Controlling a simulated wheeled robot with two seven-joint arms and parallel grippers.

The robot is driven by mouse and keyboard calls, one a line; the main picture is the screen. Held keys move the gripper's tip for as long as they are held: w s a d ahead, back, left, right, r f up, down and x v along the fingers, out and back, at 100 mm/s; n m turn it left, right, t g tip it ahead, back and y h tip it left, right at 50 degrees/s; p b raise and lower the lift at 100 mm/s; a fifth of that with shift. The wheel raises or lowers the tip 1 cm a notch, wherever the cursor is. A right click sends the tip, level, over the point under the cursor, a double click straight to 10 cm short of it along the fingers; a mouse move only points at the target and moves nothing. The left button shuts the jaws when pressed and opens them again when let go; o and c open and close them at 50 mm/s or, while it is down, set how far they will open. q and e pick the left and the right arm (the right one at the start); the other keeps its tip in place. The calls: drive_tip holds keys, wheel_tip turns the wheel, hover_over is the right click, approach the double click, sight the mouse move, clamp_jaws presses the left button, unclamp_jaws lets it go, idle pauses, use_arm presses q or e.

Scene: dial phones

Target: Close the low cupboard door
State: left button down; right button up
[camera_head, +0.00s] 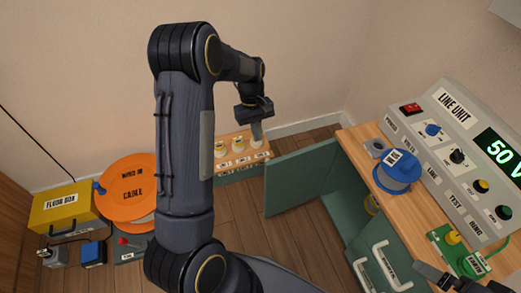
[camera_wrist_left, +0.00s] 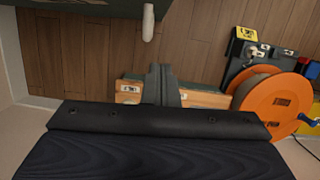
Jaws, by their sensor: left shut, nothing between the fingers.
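The low cupboard door (camera_head: 300,178) is a dark green panel. It stands open, swung out to the left from the cupboard under the wooden bench, and part of the green interior (camera_head: 368,222) shows. My left gripper (camera_head: 257,136) is shut and empty, beyond the door and to its upper left, apart from it. In the left wrist view my left gripper (camera_wrist_left: 161,85) has its fingers together. A white handle (camera_wrist_left: 148,22) shows near the top there, apart from the fingers, by a dark panel edge. A dark part at the lower right looks like my right gripper (camera_head: 437,279); its fingers are unclear.
The wooden bench (camera_head: 352,140) carries a grey line unit (camera_head: 455,135) and a blue reel (camera_head: 398,170). Two white handles (camera_head: 376,268) are on green fronts below. A low wooden-topped box (camera_head: 235,150), an orange cable reel (camera_head: 128,190) and a yellow box (camera_head: 62,208) stand left. Floor before the door is clear.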

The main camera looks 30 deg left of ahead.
use_arm(q)
drive_tip(key=s+d+f+b, duration=0.3)
drive_tip(key=d+f+b, duration=0.2)
drive_tip(key=f, duration=0.3)
drive_tip(key=shift+s+f, duration=0.2)
drive_tip(key=shift+s, duration=0.15)
drive_tip(key=shift+d, duration=0.15)
